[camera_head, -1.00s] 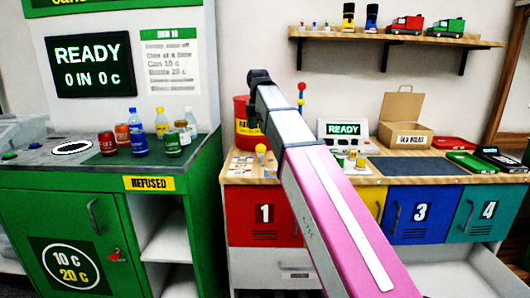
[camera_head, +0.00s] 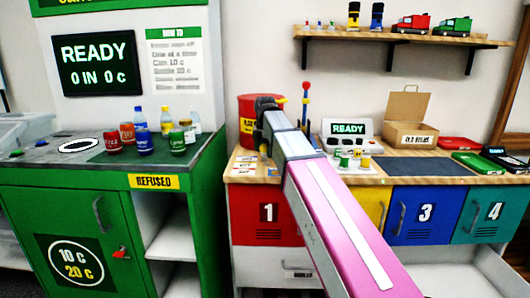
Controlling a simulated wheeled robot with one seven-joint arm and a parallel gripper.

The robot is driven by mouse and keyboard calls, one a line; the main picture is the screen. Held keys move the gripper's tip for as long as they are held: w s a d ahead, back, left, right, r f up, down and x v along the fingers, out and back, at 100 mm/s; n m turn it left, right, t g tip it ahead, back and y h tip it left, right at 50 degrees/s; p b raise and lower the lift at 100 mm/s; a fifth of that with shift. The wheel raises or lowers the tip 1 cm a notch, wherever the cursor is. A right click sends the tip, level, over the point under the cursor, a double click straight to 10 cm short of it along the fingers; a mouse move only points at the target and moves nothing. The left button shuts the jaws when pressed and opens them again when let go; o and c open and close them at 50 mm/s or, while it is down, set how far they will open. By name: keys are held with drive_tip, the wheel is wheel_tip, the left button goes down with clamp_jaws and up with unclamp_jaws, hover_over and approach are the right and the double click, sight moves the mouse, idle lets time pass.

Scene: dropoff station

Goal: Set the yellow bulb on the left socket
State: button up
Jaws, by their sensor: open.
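My gripper (camera_head: 264,108) is at the far end of my pink and grey arm, over the left part of the wooden counter. It is open, but its fingertips are mostly hidden by the arm. The yellow bulb on the counter's left part cannot be made out clearly now, at the edge of my arm and gripper. A white device with a green READY screen (camera_head: 348,128) stands at the back of the counter. Dark round spots in its front (camera_head: 335,141) look like sockets; I cannot tell them apart well.
Small green, white and yellow pieces (camera_head: 346,160) stand in front of the device. A red bin (camera_head: 246,112) and a pole with coloured balls (camera_head: 305,100) stand behind my wrist. A cardboard box (camera_head: 404,125) is to the right. The dark mat (camera_head: 415,167) is clear.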

drive_tip(key=c, duration=0.8)
drive_tip(key=shift+c, duration=0.2)
drive_tip(key=shift+r, duration=0.15)
